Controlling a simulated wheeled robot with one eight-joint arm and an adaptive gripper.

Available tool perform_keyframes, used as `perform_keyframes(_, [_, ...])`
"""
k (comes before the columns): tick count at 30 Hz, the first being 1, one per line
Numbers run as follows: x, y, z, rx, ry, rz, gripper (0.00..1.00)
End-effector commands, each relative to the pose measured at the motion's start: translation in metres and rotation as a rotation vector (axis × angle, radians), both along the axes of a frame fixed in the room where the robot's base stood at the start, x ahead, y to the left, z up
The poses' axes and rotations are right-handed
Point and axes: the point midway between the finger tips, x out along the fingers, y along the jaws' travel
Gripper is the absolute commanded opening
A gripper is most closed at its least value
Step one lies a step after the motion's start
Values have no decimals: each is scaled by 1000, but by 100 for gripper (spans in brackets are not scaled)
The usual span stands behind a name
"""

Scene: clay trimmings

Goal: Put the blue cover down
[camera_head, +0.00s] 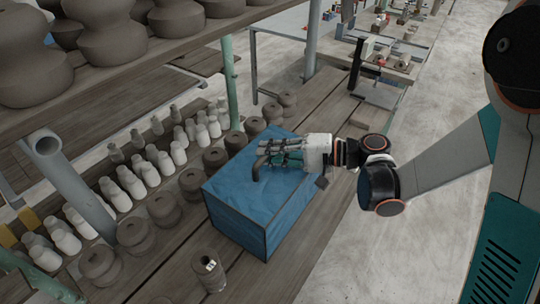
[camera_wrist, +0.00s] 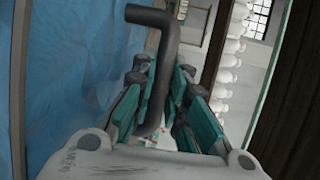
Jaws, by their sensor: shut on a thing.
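The blue cover (camera_head: 250,205) is a large box shape with crinkled blue sides and dark edges. It is over the wooden bench in the head view; I cannot tell whether its lower edge touches the planks. A dark bent handle (camera_head: 256,172) stands up from its top. My gripper (camera_head: 268,157) reaches in from the right and is shut on this handle. In the wrist view the handle (camera_wrist: 158,60) passes between the teal fingers (camera_wrist: 160,95), and the blue surface (camera_wrist: 75,70) fills the left side. Whatever is under the cover is hidden.
Several dark clay pots (camera_head: 163,208) and pale bottles (camera_head: 130,182) stand in rows left of the cover. A small brown cylinder (camera_head: 208,272) stands close to its front. A shelf of large pots (camera_head: 105,35) hangs above at upper left. Bench planks (camera_head: 320,110) behind are mostly clear.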

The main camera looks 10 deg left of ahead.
Motion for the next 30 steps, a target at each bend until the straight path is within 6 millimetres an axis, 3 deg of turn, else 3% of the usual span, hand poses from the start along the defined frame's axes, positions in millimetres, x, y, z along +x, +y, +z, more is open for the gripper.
perform_keyframes(11, [0, 0, -4, 1, 0, 0, 0])
perform_keyframes(12, [0, 0, -3, 0, 0, 0, 22])
perform_keyframes(14, [0, 0, -3, 0, 0, 0, 34])
perform_keyframes(26, [0, 0, 0, 0, 0, 0, 34])
perform_keyframes(30, [1, -16, 3, 0, 0, -3, 34])
